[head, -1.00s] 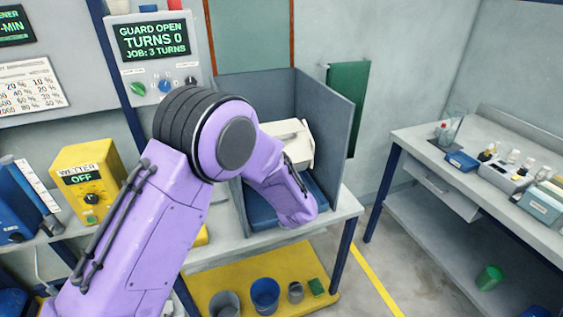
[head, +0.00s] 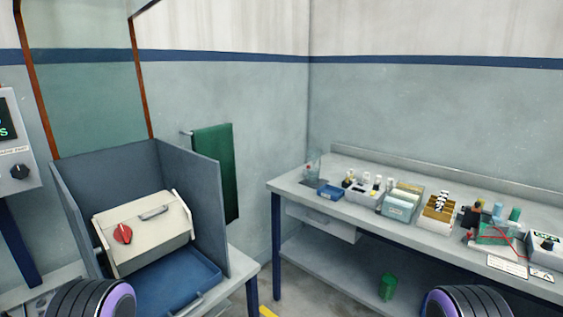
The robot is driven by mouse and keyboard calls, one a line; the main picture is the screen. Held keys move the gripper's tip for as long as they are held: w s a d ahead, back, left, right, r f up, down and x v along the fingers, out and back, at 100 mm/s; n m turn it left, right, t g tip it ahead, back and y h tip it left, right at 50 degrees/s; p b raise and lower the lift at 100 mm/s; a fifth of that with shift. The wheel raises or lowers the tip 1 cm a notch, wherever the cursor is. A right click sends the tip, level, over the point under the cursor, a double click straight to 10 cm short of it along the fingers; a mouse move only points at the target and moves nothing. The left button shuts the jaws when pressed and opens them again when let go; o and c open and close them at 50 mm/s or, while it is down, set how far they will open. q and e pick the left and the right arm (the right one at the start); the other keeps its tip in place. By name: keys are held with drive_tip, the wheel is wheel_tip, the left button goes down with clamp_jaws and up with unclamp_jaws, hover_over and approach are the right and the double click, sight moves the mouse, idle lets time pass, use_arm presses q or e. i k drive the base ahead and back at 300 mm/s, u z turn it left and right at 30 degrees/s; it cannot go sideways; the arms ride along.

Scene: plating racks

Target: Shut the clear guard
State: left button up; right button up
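The clear guard (head: 90,75) is a see-through, greenish panel with orange-brown side edges. It stands raised above and behind the grey-walled booth (head: 195,175) at the left, and its top runs toward the upper edge of the head view. Under it in the booth sits a cream machine box (head: 150,240) with a red knob (head: 122,234) and a grey handle (head: 155,212). Neither gripper is in view; only a rounded joint of each of my arms shows at the bottom edge.
A blue tray (head: 180,290) lies at the front of the booth. A green cloth (head: 213,170) hangs beside it. A side bench (head: 285,188) at the right holds small boxes and bottles. A control panel (head: 15,150) is cut off at the left edge.

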sight(16, 9)
drive_tip(key=z, duration=0.95)
drive_tip(key=i, duration=2.05)
drive_tip(key=u, duration=4.2)
